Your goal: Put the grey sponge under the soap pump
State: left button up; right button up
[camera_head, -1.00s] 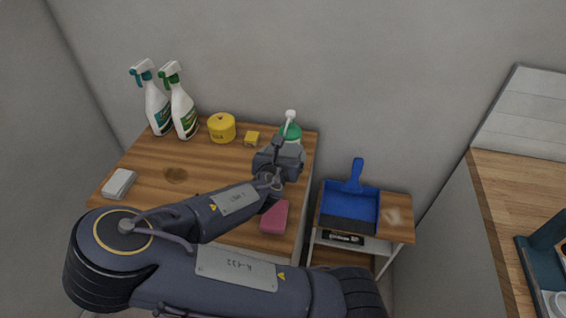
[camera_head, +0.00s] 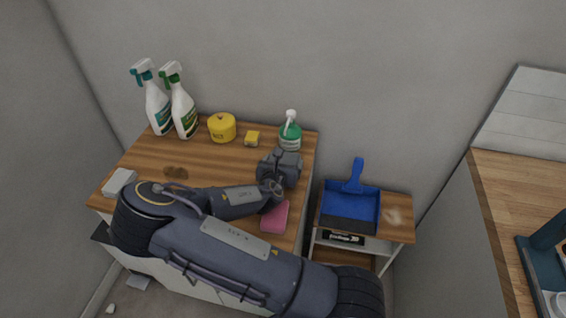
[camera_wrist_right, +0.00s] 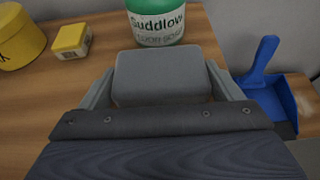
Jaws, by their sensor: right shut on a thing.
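The soap pump is a green and white bottle with a white pump head (camera_head: 290,133), upright at the back right of the wooden counter. Its labelled lower part shows at the top of the right wrist view (camera_wrist_right: 156,24). My right gripper (camera_head: 280,166) is just in front of the bottle. In the right wrist view it is shut on the grey sponge (camera_wrist_right: 162,75), a rounded grey block between the two fingers. A gap of counter shows between sponge and bottle. In the head view the gripper largely hides the sponge. My left gripper is not in view.
A pink sponge (camera_head: 275,217) lies near the counter's right front. A yellow block (camera_head: 252,138), a yellow pot (camera_head: 222,128) and two spray bottles (camera_head: 184,112) stand along the back. A pale block (camera_head: 119,182) lies at left. A blue dustpan (camera_head: 350,205) is right of the counter.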

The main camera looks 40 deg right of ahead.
jog(key=shift+f, duration=0.2)
jog(key=o, duration=0.9)
jog(key=shift+c, duration=0.2)
jog(key=shift+r, duration=0.2)
jog(key=v, duration=1.2)
jog(key=shift+r+b, duration=0.1)
jog(key=shift+b, duration=0.25)
